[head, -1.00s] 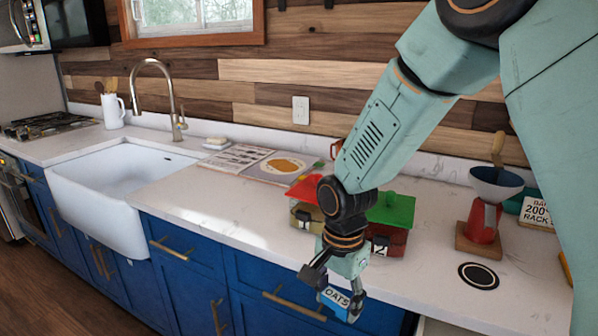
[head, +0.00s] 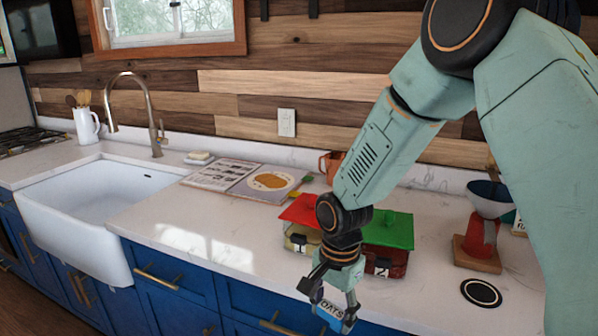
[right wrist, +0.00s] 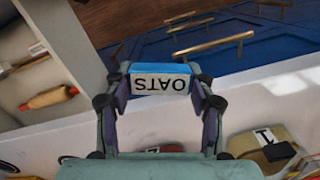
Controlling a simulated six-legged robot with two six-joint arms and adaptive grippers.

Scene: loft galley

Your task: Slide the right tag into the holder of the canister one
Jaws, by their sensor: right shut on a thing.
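My right gripper (head: 329,302) is shut on a small blue-edged tag (head: 332,310) that reads OATS. The right wrist view shows the tag (right wrist: 160,82) between the two fingertips, its white face lettered upside down. Canister one (head: 296,247), olive-cream with a red lid and a "1" label, stands on the counter, partly hidden by my right arm. It also shows in the right wrist view (right wrist: 262,146), with a dark holder on its front. The tag is apart from it, in front of the canisters near the counter edge. My left gripper is out of view.
Canister two (head: 392,262), red with a green lid, stands right of canister one. An open book (head: 235,180) lies behind. A rolling pin (right wrist: 50,97) shows in the wrist view.

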